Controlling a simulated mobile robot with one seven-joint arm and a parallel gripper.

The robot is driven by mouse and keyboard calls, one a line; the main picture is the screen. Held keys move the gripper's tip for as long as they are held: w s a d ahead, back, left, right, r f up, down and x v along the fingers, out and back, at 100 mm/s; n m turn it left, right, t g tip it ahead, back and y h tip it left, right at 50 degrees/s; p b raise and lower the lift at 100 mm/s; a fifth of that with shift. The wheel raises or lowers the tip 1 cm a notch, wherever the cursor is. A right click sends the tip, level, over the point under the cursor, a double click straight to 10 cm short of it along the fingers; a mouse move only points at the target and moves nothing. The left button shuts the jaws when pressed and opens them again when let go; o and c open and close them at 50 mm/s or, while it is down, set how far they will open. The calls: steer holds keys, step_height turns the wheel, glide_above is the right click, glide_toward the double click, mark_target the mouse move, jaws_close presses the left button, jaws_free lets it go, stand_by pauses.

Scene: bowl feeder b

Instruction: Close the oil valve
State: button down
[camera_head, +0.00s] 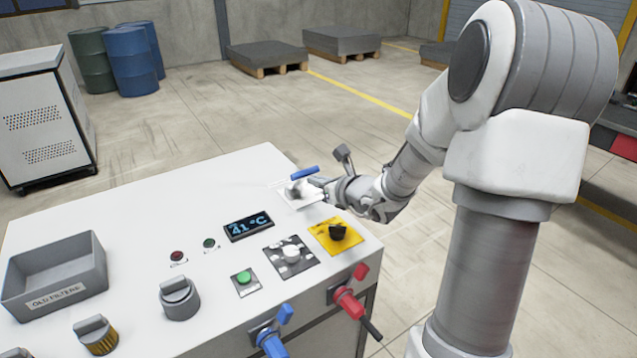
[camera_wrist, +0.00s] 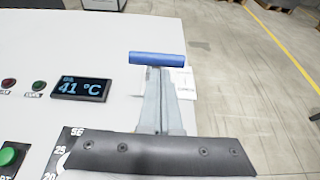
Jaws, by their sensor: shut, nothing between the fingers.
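The oil valve's blue lever handle (camera_head: 304,172) is at the far right of the white bench top, above a small white label plate. In the wrist view the blue handle (camera_wrist: 157,58) lies crosswise, just beyond my fingertips. My gripper (camera_head: 314,187) is beside the valve, low over the bench, its fingers together and empty. In the wrist view my gripper (camera_wrist: 160,72) points at the handle's middle; I cannot tell whether it touches. The valve's body is mostly hidden by my fingers.
The bench (camera_head: 140,220) carries a 41 °C display (camera_head: 248,227), a yellow plate with a black knob (camera_head: 337,232), a green button (camera_head: 243,277) and an old-filters bin (camera_head: 55,275).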

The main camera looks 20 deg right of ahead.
steer(key=shift+r, duration=0.1)
steer(key=shift+w+r+g+p, duration=0.25)
steer(key=shift+r+g+p, duration=0.05)
steer(key=shift+p, duration=0.6)
steer(key=shift+a+r+p, duration=0.1)
steer(key=shift+p, duration=0.2)
steer(key=w+r+g+p, duration=0.1)
steer(key=p, duration=0.2)
steer(key=w+r+g+p, duration=0.1)
steer(key=p, duration=0.2)
steer(key=w+r+g+p, duration=0.1)
steer(key=p, duration=0.2)
steer(key=shift+w+a+g+h, duration=0.35)
steer(key=shift+g+h, duration=0.05)
steer(key=shift+w+a+r+p, duration=0.15)
steer(key=shift+w+p, duration=0.4)
steer(key=shift+w+a+r+p, duration=0.1)
steer(key=shift+w+r+p, duration=0.05)
steer(key=shift+w+p, duration=0.35)
steer(key=w+a+p, duration=0.1)
steer(key=w+p, duration=0.1)
steer(key=w, duration=0.7)
steer(key=shift+w+a+f+p, duration=0.25)
steer(key=shift+a+f+p, duration=0.05)
steer(key=shift+a+f, duration=0.1)
